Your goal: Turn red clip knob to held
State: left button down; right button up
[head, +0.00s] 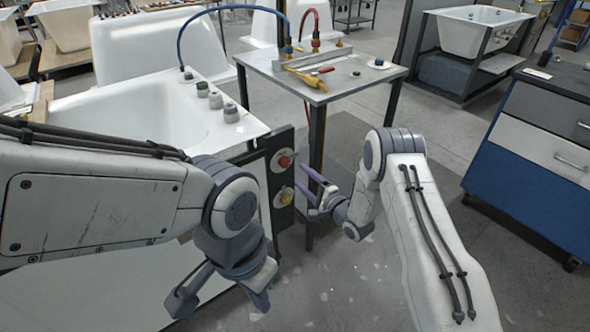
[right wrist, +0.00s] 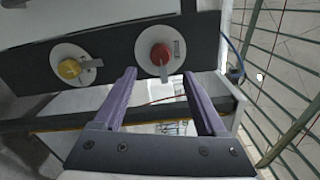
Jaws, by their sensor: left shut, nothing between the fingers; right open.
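The red clip knob (head: 285,161) sits on a pale round plate on a dark upright panel (head: 283,225) at the end of the tub stand. In the right wrist view the red knob (right wrist: 160,55) shows just beyond and between the fingertips, with a small metal clip at its side. My right gripper (head: 302,177) is open, its purple fingers pointing at the panel. It also shows in the right wrist view (right wrist: 160,75); the fingers look apart from the knob. My left gripper (head: 220,290) is shut and empty, low at the front.
A yellow knob (head: 285,195) on its own plate is below the red one in the head view. A metal table (head: 340,85) with hoses and a yellow tool stands behind. A white tub (head: 130,120) is at left. A blue cabinet (head: 535,150) is at right, with open floor before it.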

jog(key=shift+v, duration=1.6)
jog(key=s+a+r+n+g+h, duration=0.6)
jog(key=s+a+r+n, duration=0.1)
jog(key=r+n, duration=0.3)
jog(key=s+d+r+n+g+h, duration=0.2)
jog(key=s+d+r+n+g, duration=0.3)
jog(key=s, duration=1.2)
jog(key=s+r+n+g+h, duration=0.15)
jog(key=s+n+g, duration=0.35)
jog(key=s, duration=1.2)
notch_tip(320, 180, up, 18)
jog(key=t+p, duration=0.1)
jog(key=p, duration=1.7)
jog(key=shift+d+n+p, duration=0.2)
jog(key=shift+n+p, duration=0.1)
jog(key=shift+n, duration=0.1)
